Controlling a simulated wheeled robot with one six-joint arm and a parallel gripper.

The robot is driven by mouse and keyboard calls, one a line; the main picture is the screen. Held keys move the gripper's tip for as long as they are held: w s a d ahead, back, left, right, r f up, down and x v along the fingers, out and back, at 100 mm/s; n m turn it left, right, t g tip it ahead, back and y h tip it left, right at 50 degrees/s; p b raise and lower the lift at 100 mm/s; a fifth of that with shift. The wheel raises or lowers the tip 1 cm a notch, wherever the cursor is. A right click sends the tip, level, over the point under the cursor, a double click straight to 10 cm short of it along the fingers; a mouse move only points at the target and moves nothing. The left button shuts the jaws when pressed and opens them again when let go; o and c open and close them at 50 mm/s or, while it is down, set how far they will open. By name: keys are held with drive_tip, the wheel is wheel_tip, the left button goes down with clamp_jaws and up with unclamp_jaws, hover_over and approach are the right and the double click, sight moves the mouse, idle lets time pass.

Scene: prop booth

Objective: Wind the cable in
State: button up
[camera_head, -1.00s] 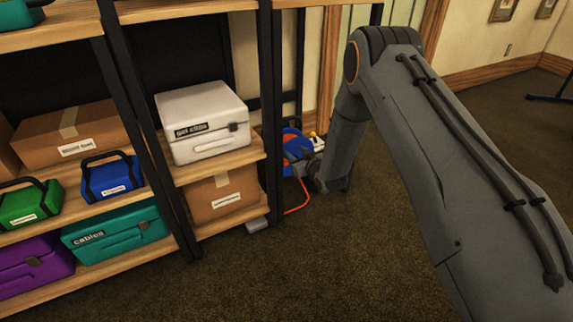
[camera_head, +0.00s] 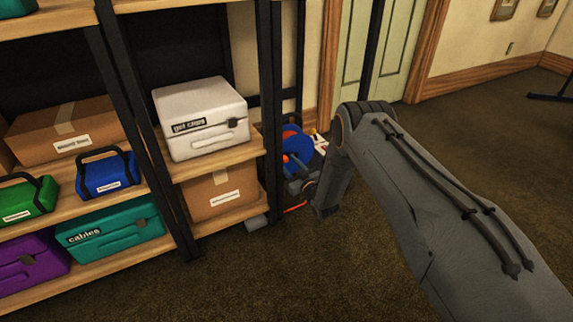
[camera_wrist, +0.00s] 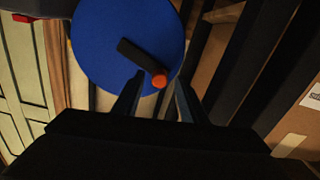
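The cable reel (camera_head: 293,141) stands on the floor behind the shelf's right post, with its blue disc partly hidden. A short red stretch of cable (camera_head: 295,208) shows low beside the post. In the wrist view the blue disc (camera_wrist: 105,40) faces me, with a black crank arm (camera_wrist: 135,54) ending in an orange knob (camera_wrist: 160,81). My gripper (camera_wrist: 159,88) is open, its two dark fingers apart, with the knob between the tips in the picture. Whether the fingers touch the knob or reach around it, I cannot tell.
The shelf unit's black post (camera_head: 270,120) stands close to the reel's left side. It holds a white case (camera_head: 205,120), cardboard boxes (camera_head: 220,192) and coloured cases. A small grey object (camera_head: 256,222) lies under the shelf. Carpet (camera_head: 250,285) in front is clear.

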drive_tip(key=shift+x, duration=0.85)
clamp_jaws()
drive_tip(key=shift+a+r, duration=0.1)
drive_tip(key=shift+a, duration=0.05)
